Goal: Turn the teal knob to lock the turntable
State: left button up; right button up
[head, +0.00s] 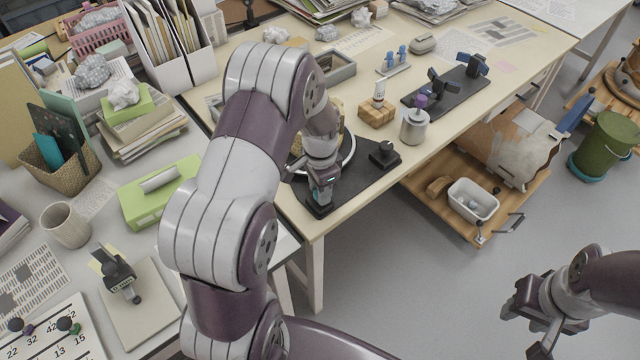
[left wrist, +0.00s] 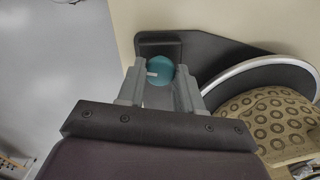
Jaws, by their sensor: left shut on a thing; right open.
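The teal knob (left wrist: 160,70) is round with a pale mark and stands on the black base plate (left wrist: 215,52) of the turntable. My left gripper (left wrist: 160,88) has its two grey fingers on either side of the knob and is shut on it. In the head view my left gripper (head: 320,190) points down at the near corner of the base, and the knob is mostly hidden there. The turntable (left wrist: 285,68) shows a pale rim and a patterned tan piece on it; my arm covers much of it in the head view. My right gripper (head: 540,315) is open and empty, over the floor.
A black post on a foot (head: 384,154) stands on the base, right of my left gripper. A metal jar (head: 414,126), a wooden block (head: 377,112) and a black stand (head: 445,90) are further right. The table's front edge is close to the knob.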

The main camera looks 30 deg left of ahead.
pick_arm(q)
jog(key=m+p, duration=0.2)
jog(key=m, duration=0.1)
jog(key=shift+r+m, duration=0.15)
jog(key=shift+m, duration=0.15)
jog(key=m+p, duration=0.1)
jog(key=m, duration=0.2)
jog(key=shift+m+p, duration=0.3)
jog(key=shift+p, duration=0.05)
jog(key=m+p, duration=0.1)
jog(key=m, duration=0.3)
jog(key=shift+p, duration=0.3)
jog(key=shift+w+m+p, duration=0.1)
jog(key=shift+m+p, duration=0.4)
jog(key=shift+m, duration=1.6)
jog(key=o, duration=1)
jog(key=shift+o, duration=0.2)
notch_tip(320, 180, up, 12)
jog(key=shift+r, duration=0.2)
